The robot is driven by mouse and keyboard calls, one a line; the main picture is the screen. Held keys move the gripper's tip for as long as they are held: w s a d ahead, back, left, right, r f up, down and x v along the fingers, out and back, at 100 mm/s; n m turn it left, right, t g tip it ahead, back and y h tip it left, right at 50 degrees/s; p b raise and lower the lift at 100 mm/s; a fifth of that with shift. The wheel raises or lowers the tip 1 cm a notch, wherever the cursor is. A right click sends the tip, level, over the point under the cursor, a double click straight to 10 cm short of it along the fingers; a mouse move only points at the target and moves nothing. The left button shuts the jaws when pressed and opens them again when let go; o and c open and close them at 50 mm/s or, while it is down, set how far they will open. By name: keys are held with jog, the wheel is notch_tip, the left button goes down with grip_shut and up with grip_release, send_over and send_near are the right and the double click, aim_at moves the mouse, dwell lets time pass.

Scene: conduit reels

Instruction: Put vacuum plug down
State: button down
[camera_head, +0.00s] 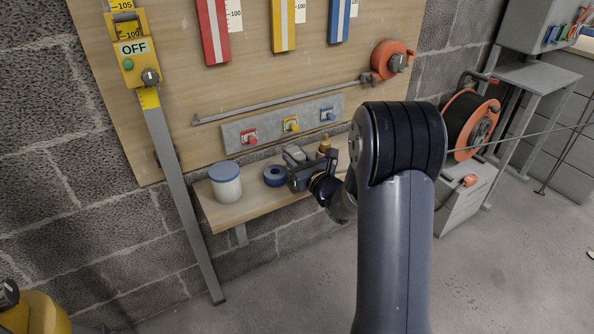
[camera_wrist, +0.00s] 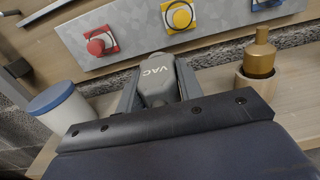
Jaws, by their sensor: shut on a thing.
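The vacuum plug (camera_wrist: 156,76) is a grey plug marked VAC, held between the two fingers of my gripper (camera_wrist: 158,92) in the wrist view. In the head view my gripper (camera_head: 299,170) is over the wooden shelf (camera_head: 252,212), close to the wall board, with the plug (camera_head: 293,153) showing small at its tip. The fingers are shut on the plug. Whether the plug touches the shelf I cannot tell, as my gripper hides its underside.
On the shelf, a white tub with a blue lid (camera_head: 226,182) and a blue tape roll (camera_head: 275,176) stand left of my gripper. A brass nozzle in a wooden holder (camera_wrist: 257,65) stands to the right. Behind is a grey panel (camera_head: 290,124) with red, yellow and blue fittings.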

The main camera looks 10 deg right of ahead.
jog(key=shift+f+b, duration=0.35)
jog(key=shift+f, duration=1.05)
jog(key=shift+f+b, duration=0.35)
jog(key=shift+b, duration=0.1)
jog(key=shift+f, duration=0.15)
jog(key=c, duration=0.9)
grip_release()
jog(key=shift+c, duration=0.2)
jog(key=shift+r, duration=0.2)
